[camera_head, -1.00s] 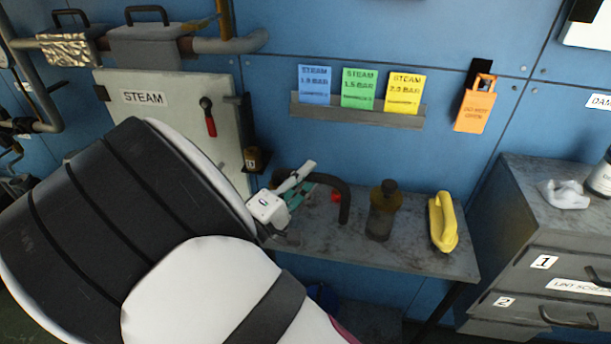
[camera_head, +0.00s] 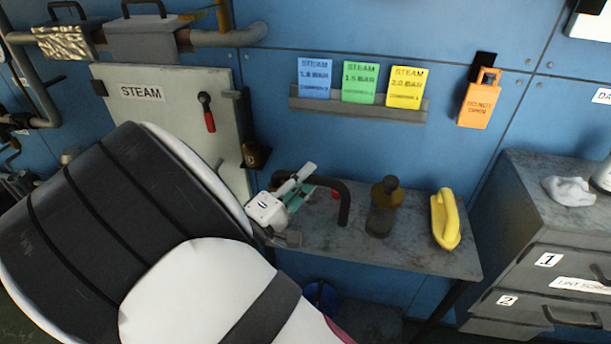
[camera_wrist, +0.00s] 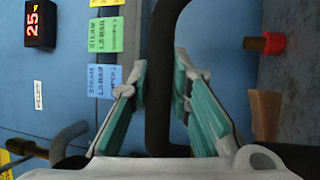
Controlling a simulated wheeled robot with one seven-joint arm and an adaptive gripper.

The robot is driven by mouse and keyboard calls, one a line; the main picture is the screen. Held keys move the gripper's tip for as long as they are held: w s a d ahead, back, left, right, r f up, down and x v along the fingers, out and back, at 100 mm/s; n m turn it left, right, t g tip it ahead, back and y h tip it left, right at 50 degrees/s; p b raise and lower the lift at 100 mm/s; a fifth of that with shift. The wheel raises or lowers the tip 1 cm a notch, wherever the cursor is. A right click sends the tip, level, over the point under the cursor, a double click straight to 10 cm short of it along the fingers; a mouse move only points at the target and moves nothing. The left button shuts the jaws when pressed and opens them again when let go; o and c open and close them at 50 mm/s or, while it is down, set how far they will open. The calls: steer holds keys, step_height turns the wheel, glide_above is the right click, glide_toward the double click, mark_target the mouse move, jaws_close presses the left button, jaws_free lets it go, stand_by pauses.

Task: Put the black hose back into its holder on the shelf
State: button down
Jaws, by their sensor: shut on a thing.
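The black hose (camera_head: 344,205) is a dark bent tube over the left part of the grey shelf (camera_head: 420,258). In the wrist view the hose (camera_wrist: 160,85) runs between the two teal fingers and bends at the top. My gripper (camera_head: 302,184) is shut on the hose, with its white body to the left of the bend. The fingers (camera_wrist: 166,85) stand on either side of the hose in the wrist view. I cannot make out the holder clearly. My arm hides the left end of the shelf.
A red piece (camera_wrist: 270,43) lies close to the hose. A small dark-brown object (camera_head: 255,155) is near the grey STEAM panel (camera_head: 150,115). A drawer cabinet (camera_head: 550,240) is at right.

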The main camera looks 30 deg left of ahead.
steer(key=shift+f+b, duration=0.65)
steer(key=shift+f, duration=0.4)
steer(key=c, duration=1.4)
jaws_free()
steer(key=shift+s, duration=0.1)
steer(key=v, duration=0.7)
steer(key=shift+s, duration=0.2)
